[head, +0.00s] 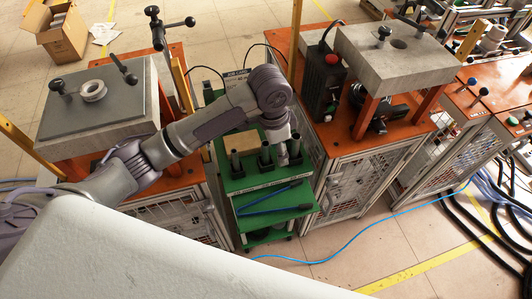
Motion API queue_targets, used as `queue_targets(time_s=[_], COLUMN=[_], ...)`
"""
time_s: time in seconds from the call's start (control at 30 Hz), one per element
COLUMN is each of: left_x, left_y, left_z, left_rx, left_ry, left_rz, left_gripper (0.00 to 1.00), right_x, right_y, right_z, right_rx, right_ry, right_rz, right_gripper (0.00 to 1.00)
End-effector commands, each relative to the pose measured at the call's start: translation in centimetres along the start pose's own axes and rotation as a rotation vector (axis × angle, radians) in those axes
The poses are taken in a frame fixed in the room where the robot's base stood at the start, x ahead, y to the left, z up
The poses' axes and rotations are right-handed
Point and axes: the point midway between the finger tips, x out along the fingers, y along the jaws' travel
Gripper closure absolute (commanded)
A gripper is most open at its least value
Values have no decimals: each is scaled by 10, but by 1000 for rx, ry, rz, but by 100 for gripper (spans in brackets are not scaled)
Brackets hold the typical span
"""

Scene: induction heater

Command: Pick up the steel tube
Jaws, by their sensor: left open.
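Several short dark steel tubes stand upright in a row on the top of the green cart (235,184). A left tube (236,162), a middle tube (266,155) and a right tube (295,146) show. My left arm reaches in from the left across the cart. My left gripper (283,157) points down between the middle and right tubes, at the row or just behind it. It is open; its fingers are small and partly hidden, and I cannot tell whether they touch a tube. My right gripper is not in view.
A wooden block (241,143) lies behind the tubes. Blue-handled tools (275,198) lie on the cart's lower shelf. An orange bench with a grey heater block (390,55) stands right; another grey-topped station (97,100) stands left. A blue cable (345,245) crosses the floor.

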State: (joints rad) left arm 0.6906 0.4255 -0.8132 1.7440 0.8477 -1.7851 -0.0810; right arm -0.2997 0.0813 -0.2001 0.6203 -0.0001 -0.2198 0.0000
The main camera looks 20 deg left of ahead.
Motion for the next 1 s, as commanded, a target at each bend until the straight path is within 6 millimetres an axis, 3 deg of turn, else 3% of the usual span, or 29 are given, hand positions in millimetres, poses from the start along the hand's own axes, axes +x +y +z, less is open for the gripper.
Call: queue_targets(time_s=[0.03, 0.13, 0.33, 0.7, 1.0], left_x=[-15, -35, -48, 16, 40], left_y=[-15, -34, -52, -54, -54], left_z=[0, 2, 5, 13, 18], left_rx=[11, 21, 14, 12, 14], left_ry=[-30, -81, -122, -123, -123], left_rz=[-17, -27, -29, -28, -28], left_gripper=[45, 45, 45, 45, 45], right_x=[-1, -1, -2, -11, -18], right_y=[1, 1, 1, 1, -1], right_z=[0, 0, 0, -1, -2], right_rx=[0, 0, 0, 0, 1], right_ry=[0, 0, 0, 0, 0], right_rz=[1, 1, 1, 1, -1], right_gripper=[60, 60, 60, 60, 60])
